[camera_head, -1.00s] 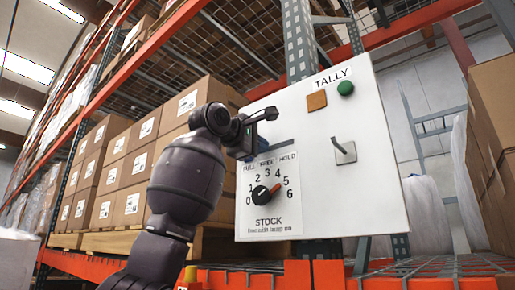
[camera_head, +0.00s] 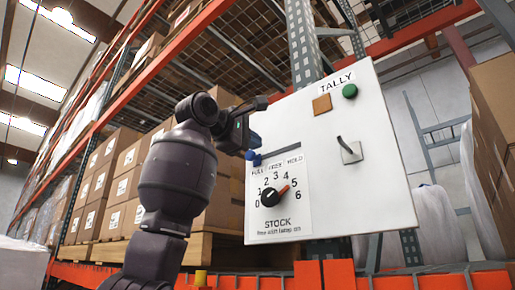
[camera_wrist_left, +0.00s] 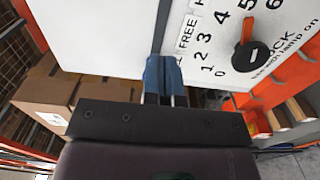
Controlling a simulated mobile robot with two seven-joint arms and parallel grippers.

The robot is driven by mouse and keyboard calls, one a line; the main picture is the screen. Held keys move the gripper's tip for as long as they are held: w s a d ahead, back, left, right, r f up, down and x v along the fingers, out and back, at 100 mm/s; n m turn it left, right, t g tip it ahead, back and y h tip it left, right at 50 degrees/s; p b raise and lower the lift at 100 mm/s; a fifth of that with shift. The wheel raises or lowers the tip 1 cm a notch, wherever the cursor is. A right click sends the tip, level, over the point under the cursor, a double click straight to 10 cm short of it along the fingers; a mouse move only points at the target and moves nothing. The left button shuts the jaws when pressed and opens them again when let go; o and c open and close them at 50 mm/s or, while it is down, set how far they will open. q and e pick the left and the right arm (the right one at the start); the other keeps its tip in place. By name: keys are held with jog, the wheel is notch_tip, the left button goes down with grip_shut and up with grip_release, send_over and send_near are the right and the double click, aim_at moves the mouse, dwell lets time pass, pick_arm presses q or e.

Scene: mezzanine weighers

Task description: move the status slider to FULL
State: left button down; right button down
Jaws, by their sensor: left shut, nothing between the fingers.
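The white TALLY panel (camera_head: 365,205) carries the status slider's dark slot (camera_head: 285,150) above the labels FULL, FREE and HOLD. The knob is not distinguishable there. My right gripper is out of view.
A metal toggle lever (camera_head: 348,151), an orange square (camera_head: 321,104) and a green button (camera_head: 350,91) are on the panel. Stacked cartons (camera_head: 125,175) stand behind my arm.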

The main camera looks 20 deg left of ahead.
pick_arm(q)
jog(key=b+v, duration=0.1)
jog(key=v, duration=0.3)
dwell(0.4)
dwell(0.5)
